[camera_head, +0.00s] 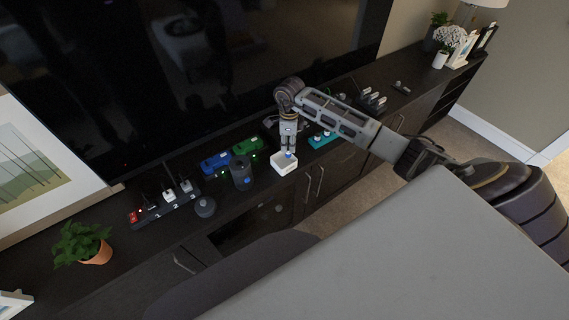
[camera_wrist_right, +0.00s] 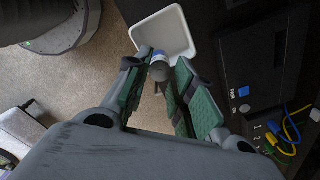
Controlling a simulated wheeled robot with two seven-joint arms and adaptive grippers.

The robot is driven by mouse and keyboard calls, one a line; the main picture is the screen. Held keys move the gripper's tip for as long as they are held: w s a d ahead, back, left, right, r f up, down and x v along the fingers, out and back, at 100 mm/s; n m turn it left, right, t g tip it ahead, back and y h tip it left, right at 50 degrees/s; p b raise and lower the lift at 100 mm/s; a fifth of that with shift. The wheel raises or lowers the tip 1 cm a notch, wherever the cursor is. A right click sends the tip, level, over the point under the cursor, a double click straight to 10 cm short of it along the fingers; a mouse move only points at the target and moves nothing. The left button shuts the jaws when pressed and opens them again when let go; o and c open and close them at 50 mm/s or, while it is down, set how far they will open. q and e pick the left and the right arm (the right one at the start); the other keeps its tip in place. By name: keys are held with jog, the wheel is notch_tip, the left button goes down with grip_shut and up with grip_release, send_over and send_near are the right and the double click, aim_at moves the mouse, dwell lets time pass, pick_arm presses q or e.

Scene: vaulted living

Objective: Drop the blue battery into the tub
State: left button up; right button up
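The white tub (camera_head: 284,164) stands at the front edge of the dark cabinet top, and it also shows in the right wrist view (camera_wrist_right: 172,28). My right gripper (camera_head: 289,148) points down over the tub. In the right wrist view its green-padded fingers (camera_wrist_right: 160,72) are closed around the blue battery (camera_wrist_right: 160,66), a small cylinder with a blue and a pale part. The blue end of the battery (camera_head: 289,155) shows just below the fingertips, over the tub. I cannot tell whether it touches the tub's floor. My left gripper is not in view.
A dark cylinder (camera_head: 242,172), a blue car (camera_head: 215,163) and a green car (camera_head: 247,146) stand left of the tub. A teal block (camera_head: 323,139) lies to the right. A power strip (camera_head: 165,202) and a potted plant (camera_head: 82,244) are farther left. The television (camera_head: 180,70) stands behind.

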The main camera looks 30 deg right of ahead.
jog(key=o, duration=0.3)
notch_tip(320, 180, up, 12)
dwell(0.9)
dwell(0.9)
